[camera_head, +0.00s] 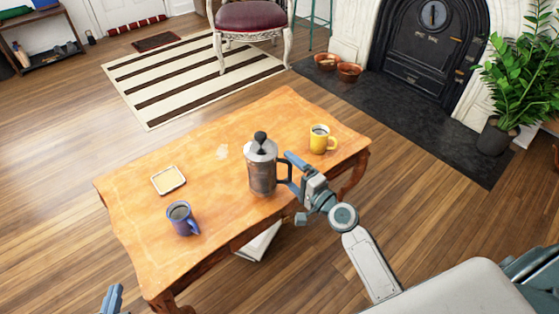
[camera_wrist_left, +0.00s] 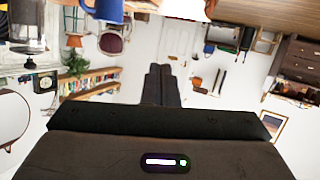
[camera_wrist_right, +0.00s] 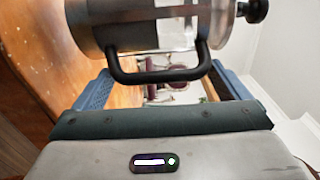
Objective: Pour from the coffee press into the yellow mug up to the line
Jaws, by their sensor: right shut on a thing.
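The coffee press (camera_head: 262,170), glass and metal with a black knob and black handle, is upright at or just above the table top. My right gripper (camera_head: 290,170) is shut on its handle; the right wrist view shows the handle (camera_wrist_right: 160,75) between the fingers (camera_wrist_right: 165,90). The yellow mug (camera_head: 319,140) stands upright on the table to the right of the press, handle to the right. Its inside looks dark; no line can be made out. My left gripper (camera_head: 112,299) is at the bottom left edge, away from the table; its fingers (camera_wrist_left: 161,85) are together and empty.
The wooden table (camera_head: 225,200) also bears a blue mug (camera_head: 182,218) and a small pale square dish (camera_head: 168,180). The blue mug stands near the front left edge. The table top between press and yellow mug is clear.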

